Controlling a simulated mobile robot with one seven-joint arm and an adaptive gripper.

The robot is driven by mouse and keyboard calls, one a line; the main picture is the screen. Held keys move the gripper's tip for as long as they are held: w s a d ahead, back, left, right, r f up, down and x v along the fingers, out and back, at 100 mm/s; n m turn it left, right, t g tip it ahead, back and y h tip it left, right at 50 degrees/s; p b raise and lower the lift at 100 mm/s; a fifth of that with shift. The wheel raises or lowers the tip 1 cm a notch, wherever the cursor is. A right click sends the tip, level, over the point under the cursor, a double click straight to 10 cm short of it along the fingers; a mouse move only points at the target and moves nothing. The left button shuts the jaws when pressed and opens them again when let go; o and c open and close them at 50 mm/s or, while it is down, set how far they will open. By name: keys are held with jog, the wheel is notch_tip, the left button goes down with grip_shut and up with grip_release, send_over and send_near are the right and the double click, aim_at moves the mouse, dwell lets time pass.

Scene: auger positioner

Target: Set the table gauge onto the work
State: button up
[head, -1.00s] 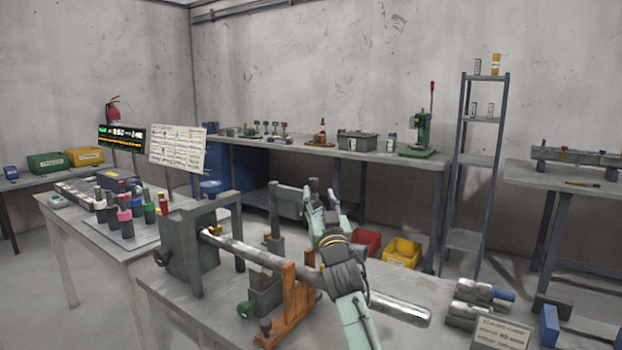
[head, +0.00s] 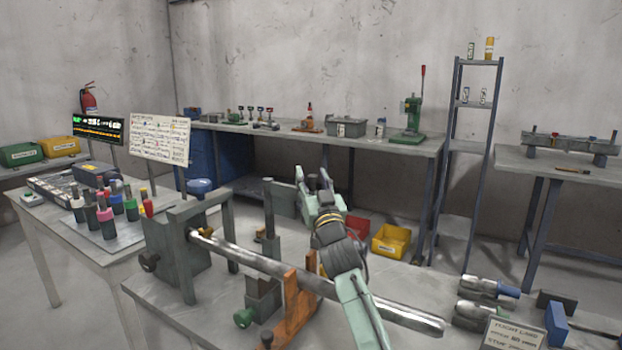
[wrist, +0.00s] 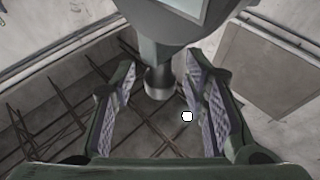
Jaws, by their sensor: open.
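The work appears to be the long grey metal bar (head: 390,312), lying slantwise across the front table. Its left end meets a dark fixture block (head: 172,245), and an orange bracket (head: 300,305) supports its middle. My gripper (head: 312,175) is open and points up and away, beyond and above the bar, not touching it. In the wrist view, a grey-green body with a round metal end (wrist: 158,82) shows between and beyond the open fingers; whether they touch it cannot be told. I cannot tell for certain which thing is the table gauge.
A side table (head: 60,222) at the left holds several coloured tools. Metal cylinders (head: 488,288), a blue block (head: 556,325) and a flight card sign (head: 515,334) are at the front right.

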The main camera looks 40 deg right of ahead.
jog(key=shift+c, duration=0.6)
grip_shut()
